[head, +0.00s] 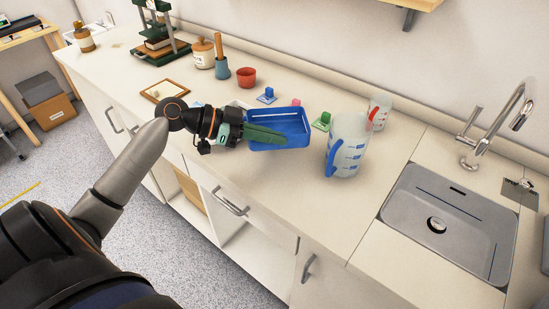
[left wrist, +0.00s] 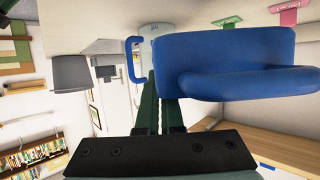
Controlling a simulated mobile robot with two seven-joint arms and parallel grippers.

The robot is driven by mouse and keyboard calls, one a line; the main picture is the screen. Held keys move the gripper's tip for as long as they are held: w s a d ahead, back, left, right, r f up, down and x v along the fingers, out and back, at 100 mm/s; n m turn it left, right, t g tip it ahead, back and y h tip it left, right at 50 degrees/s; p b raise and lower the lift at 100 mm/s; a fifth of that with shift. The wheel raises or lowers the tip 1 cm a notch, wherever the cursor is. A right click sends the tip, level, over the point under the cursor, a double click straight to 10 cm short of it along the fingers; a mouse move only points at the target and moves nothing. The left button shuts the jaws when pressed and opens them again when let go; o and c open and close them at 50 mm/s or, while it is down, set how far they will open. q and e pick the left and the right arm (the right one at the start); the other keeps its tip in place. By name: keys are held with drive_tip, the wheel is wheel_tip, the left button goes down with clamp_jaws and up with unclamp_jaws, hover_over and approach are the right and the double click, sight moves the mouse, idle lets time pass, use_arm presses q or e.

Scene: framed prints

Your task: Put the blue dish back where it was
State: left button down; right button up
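The blue dish (head: 285,124) is a rectangular, open tray, over the middle of the counter in the head view. In the left wrist view the blue dish (left wrist: 235,60) is large and close, at upper right. My left gripper (head: 268,136) reaches in from the left, its green fingers along the dish's near side. In the wrist view my left gripper (left wrist: 160,100) has its fingers close together at the dish's edge, and the dish hides part of one finger. It looks shut on the dish wall. I cannot tell whether the dish touches the counter. My right gripper is not in view.
A clear jug (head: 348,150) with a blue handle stands just right of the dish, with a red-marked jug (head: 380,112) behind. Green (head: 322,121) and blue (head: 267,95) small items and a red pot (head: 246,77) stand behind. A sink (head: 450,225) is at right. The counter front is clear.

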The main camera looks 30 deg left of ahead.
use_arm(q)
drive_tip(key=shift+f, duration=3.15)
drive_tip(key=shift+f+b, duration=0.15)
drive_tip(key=shift+b, duration=0.15)
drive_tip(key=c, duration=1.1)
unclamp_jaws()
drive_tip(key=shift+r, duration=0.2)
drive_tip(key=shift+s+a, duration=0.2)
drive_tip(key=shift+a, duration=0.05)
drive_tip(key=v, duration=1.1)
drive_tip(key=shift+s+r, duration=0.1)
drive_tip(key=shift+r, duration=0.05)
